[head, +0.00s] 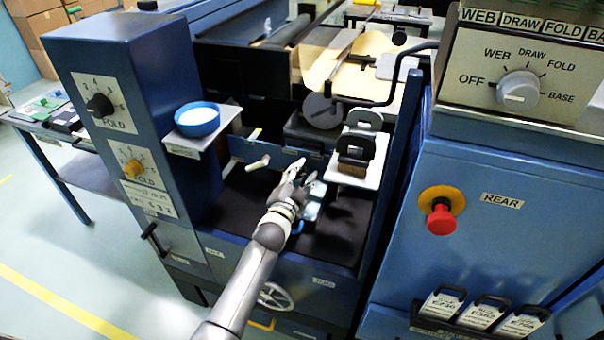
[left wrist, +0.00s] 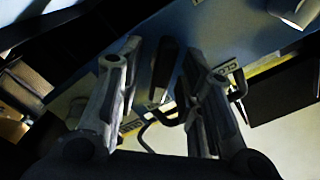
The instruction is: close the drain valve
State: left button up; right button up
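My left gripper (head: 305,171) reaches over the dark bay in the middle of the machine, in front of a blue panel (head: 270,151). In the left wrist view its two fingers (left wrist: 161,52) are apart. A dark bar-like lever (left wrist: 165,66) shows between them on a blue surface, with no clear contact. I cannot tell for sure that this lever is the drain valve. A cream handle (head: 258,162) sticks out left of my gripper in the head view. My right gripper is not in view.
A blue bowl with white contents (head: 197,119) stands on a shelf at left. A white bracket with dark blocks (head: 356,154) is right of my gripper. A red button (head: 441,217) is on the right cabinet.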

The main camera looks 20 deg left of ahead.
pick_arm(q)
jog(key=shift+w, duration=0.3)
jog(key=shift+c, duration=0.3)
grip_shut()
